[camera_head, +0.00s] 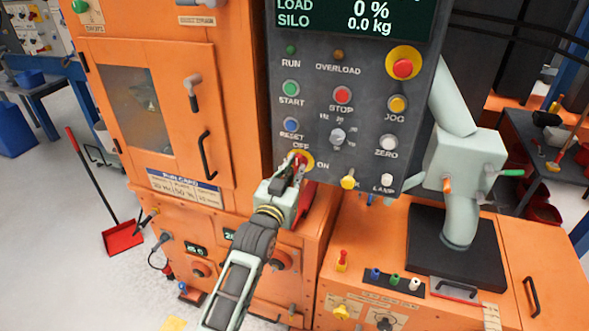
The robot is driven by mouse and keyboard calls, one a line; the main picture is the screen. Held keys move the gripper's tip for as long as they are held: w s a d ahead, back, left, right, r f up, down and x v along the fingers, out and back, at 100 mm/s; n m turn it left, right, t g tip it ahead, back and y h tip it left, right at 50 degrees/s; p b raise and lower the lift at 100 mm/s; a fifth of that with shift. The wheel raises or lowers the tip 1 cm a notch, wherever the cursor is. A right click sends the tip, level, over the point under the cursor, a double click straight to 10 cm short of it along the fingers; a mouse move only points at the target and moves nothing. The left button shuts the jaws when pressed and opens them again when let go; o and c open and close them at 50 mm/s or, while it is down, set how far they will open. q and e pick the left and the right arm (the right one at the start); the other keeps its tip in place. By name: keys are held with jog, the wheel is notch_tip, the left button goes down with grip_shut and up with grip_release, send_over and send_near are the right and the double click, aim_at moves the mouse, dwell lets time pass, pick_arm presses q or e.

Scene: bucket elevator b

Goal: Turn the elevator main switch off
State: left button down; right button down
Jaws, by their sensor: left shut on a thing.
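The main switch (306,157) shows as a yellow disc with a red handle at the lower left of the dark control panel. The word OFF is above left of it and ON is to its right. My left gripper (296,171) reaches up from below and is shut on the switch handle. Its fingers cover most of the handle, so I cannot tell which way it points. My right gripper is not in view.
The panel (365,115) carries a green START button (291,88), a red STOP button (342,95) and a red emergency button (403,68). A pale machine (463,160) stands to the right. An orange cabinet (165,110) is at the left.

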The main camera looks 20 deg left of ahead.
pick_arm(q)
jog(key=shift+f+n, duration=0.15)
jog(key=shift+n, duration=0.25)
jog(key=c, duration=1.8)
grip_release()
jog(key=shift+o, duration=0.2)
jog(key=shift+s, duration=0.1)
jog(key=s, duration=1.2)
jog(key=shift+a, duration=0.2)
jog(key=shift+w, duration=0.1)
